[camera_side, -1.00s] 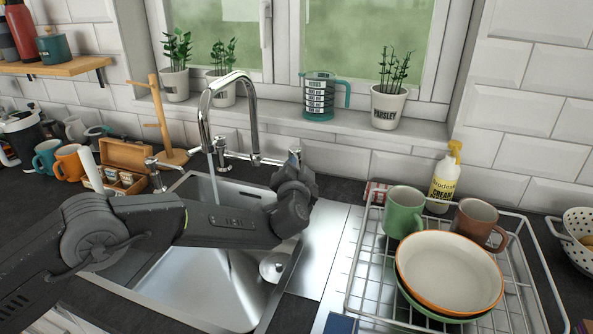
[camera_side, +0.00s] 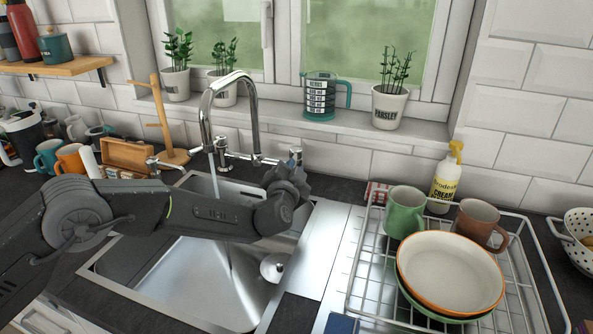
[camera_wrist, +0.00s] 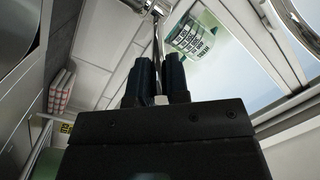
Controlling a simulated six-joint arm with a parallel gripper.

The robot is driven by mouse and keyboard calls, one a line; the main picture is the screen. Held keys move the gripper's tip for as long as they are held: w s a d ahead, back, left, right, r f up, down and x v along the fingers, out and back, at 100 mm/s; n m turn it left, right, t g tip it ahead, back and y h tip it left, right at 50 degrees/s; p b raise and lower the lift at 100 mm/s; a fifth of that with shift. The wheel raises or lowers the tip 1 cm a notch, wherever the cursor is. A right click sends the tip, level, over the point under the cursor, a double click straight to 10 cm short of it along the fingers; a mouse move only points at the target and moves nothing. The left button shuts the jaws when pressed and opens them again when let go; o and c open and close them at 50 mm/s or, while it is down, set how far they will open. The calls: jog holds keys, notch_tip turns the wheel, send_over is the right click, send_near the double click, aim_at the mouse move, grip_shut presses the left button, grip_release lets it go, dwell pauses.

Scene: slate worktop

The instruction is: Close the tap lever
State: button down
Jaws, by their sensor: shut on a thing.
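The chrome tap (camera_side: 208,105) stands behind the sink, and a stream of water (camera_side: 214,177) runs from its spout. Its right-hand lever (camera_wrist: 158,52) shows in the wrist view as a thin chrome rod between my two dark fingers. My gripper (camera_wrist: 158,78) is shut on this lever. The tap's left-hand lever (camera_side: 152,161) stands apart from my gripper.
The steel sink (camera_side: 190,285) lies below my arm. A wire dish rack (camera_side: 520,270) with mugs and plates stands to the right, near a yellow-capped bottle (camera_side: 444,180). A measuring jug (camera_side: 319,95) and potted plants stand on the windowsill behind the tap.

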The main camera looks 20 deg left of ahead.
jog(key=shift+s+a+m+h, duration=0.1)
jog(key=shift+a+m+h, duration=0.4)
jog(key=shift+h, duration=0.4)
jog(key=c, duration=1.1)
grip_release()
jog(key=s, duration=1.3)
jog(key=shift+s+d, duration=0.4)
jog(key=shift+r, duration=0.15)
